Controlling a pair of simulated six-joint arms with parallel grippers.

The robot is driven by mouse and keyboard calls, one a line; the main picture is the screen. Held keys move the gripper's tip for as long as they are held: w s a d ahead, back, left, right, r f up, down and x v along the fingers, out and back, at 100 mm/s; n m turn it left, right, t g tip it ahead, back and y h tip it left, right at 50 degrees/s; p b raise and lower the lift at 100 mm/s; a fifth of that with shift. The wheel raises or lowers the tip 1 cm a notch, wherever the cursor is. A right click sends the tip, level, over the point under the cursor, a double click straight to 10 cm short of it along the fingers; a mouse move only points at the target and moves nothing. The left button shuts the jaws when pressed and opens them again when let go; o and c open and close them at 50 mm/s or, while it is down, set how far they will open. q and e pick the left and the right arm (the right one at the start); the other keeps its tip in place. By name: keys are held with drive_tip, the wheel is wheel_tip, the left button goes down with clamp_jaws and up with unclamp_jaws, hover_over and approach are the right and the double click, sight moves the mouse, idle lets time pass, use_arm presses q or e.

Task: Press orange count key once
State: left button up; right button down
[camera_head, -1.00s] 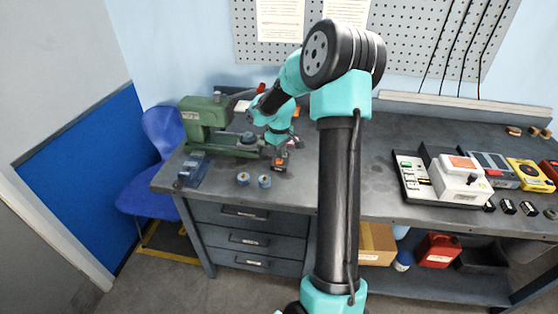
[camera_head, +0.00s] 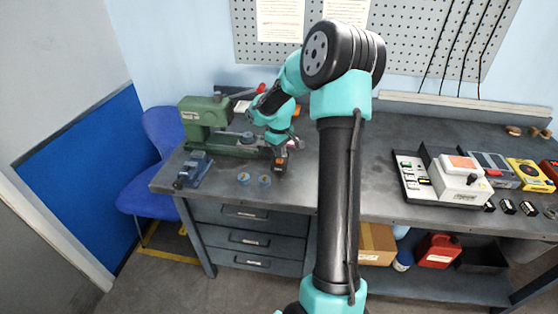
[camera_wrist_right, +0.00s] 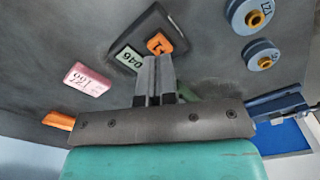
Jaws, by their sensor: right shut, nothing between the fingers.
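The orange count key (camera_wrist_right: 160,43), marked +1, sits on a small dark counter box (camera_wrist_right: 176,28) beside a pale green number display (camera_wrist_right: 128,57). My right gripper (camera_wrist_right: 154,60) is shut and empty. In the right wrist view its fingertips appear just below the key and right of the display. I cannot tell whether they touch the box. In the head view the right gripper (camera_head: 282,152) is over the bench near the counter, which it largely hides. My left gripper is not in view.
A pink numbered block (camera_wrist_right: 87,79) lies beside the counter. Two blue reels (camera_wrist_right: 262,54) are on the other side. A green press (camera_head: 205,112) stands left of my right gripper. A white device (camera_head: 460,180) and several small items occupy the bench's right side.

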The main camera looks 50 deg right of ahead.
sight(279, 160)
drive_tip(key=shift+f, duration=1.3)
idle(1.2)
drive_tip(key=shift+r, duration=3)
